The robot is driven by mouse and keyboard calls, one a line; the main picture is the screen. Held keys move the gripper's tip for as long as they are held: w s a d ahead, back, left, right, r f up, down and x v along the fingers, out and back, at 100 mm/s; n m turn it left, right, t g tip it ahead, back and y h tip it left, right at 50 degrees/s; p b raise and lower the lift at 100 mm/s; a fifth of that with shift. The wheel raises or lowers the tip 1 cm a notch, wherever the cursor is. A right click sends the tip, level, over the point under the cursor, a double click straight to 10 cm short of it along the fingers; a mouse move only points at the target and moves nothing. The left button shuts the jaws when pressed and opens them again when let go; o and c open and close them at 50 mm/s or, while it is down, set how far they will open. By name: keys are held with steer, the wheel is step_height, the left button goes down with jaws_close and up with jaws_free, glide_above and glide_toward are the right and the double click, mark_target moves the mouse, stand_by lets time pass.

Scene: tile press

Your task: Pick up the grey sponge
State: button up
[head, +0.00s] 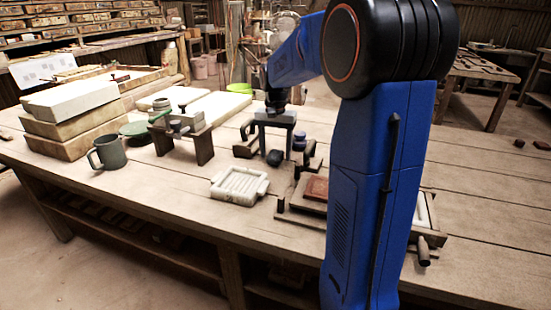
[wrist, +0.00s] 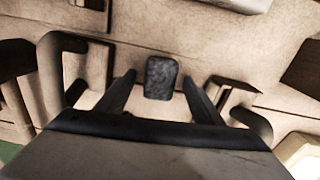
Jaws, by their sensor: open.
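The grey sponge (wrist: 161,77) is a small dark block with rounded corners. In the wrist view it lies in the gap between my fingertips, near their far ends, with bare space on both sides. In the head view the sponge (head: 275,157) shows as a small dark lump on the workbench, below my gripper (head: 276,145). My gripper (wrist: 160,82) is open and points down over the sponge, one finger on each side. It holds nothing. I cannot tell the exact height of the fingertips above the bench.
A white ribbed tray (head: 238,188) lies in front of the sponge. A wooden frame with a reddish tile (head: 316,188) is to the right, partly behind my arm. A small clamp stand (head: 182,135), a grey mug (head: 108,152) and stacked slabs (head: 72,122) stand left.

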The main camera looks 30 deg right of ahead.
mark_target(275, 153)
steer(key=c, duration=1.1)
steer(key=shift+r, duration=0.1)
step_height(275, 153, up, 10)
steer(key=shift+f, duration=0.1)
